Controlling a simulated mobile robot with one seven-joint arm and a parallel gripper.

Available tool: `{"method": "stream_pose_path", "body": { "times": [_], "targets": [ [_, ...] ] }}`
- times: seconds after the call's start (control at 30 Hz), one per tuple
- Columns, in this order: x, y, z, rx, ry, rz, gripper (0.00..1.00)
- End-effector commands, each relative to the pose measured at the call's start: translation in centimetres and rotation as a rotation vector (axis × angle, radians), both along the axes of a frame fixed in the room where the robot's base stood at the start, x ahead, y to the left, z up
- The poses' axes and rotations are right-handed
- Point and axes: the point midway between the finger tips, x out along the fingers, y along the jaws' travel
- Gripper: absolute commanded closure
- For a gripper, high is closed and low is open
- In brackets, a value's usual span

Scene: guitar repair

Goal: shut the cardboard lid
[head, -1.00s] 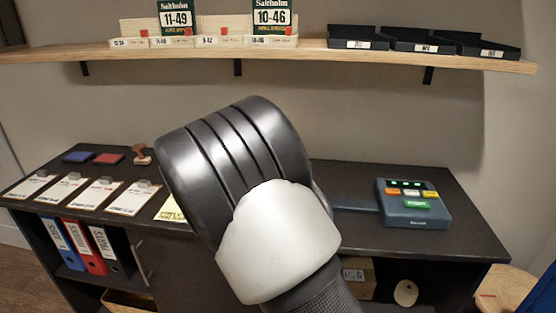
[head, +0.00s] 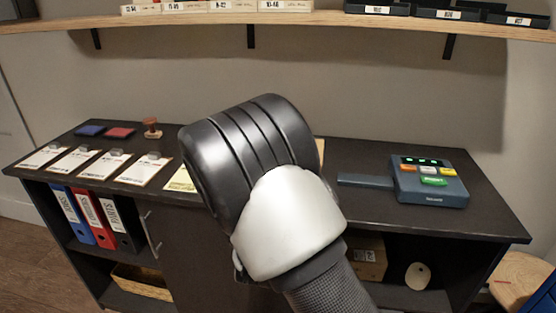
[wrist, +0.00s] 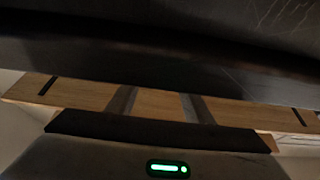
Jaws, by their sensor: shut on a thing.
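In the wrist view, a tan strip that looks like cardboard or wood (wrist: 75,92) crosses the picture, with a dark slot near each end. I cannot tell for sure whether it is the lid. My gripper (wrist: 160,98) shows there as two dark fingers over the strip, with tan between them; it is shut on this tan piece. In the head view my arm hides the gripper and what it holds. A sliver of a tan thing (head: 320,150) shows just right of my arm, over the counter. A cardboard box (head: 370,260) with a label sits in the cabinet below, partly hidden.
The dark counter (head: 345,160) carries clipboards (head: 145,170), ink pads (head: 120,132), a stamp (head: 152,128) and a blue-grey device with lit buttons (head: 430,180). A wooden shelf (head: 300,18) hangs above. A stool (head: 515,280) stands at the right.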

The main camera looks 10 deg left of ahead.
Motion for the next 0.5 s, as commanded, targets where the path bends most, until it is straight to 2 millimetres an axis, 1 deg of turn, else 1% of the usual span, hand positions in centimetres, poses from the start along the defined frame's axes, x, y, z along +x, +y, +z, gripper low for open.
{"method": "stream_pose_path", "body": {
  "times": [0.03,0.27,0.3,0.37,0.4,0.5],
  "targets": [
    [0.03,-0.02,-0.32,-0.003,0.008,0.0,0.94],
    [0.04,-0.03,-0.28,-0.002,0.008,0.0,0.94],
    [0.04,-0.02,-0.28,-0.002,0.008,0.0,0.47],
    [0.04,-0.03,-0.22,-0.002,0.006,-0.001,0.37],
    [0.04,-0.03,-0.19,-0.001,0.005,0.0,0.34],
    [0.03,-0.02,-0.11,-0.001,0.003,0.0,0.34]
  ]
}}
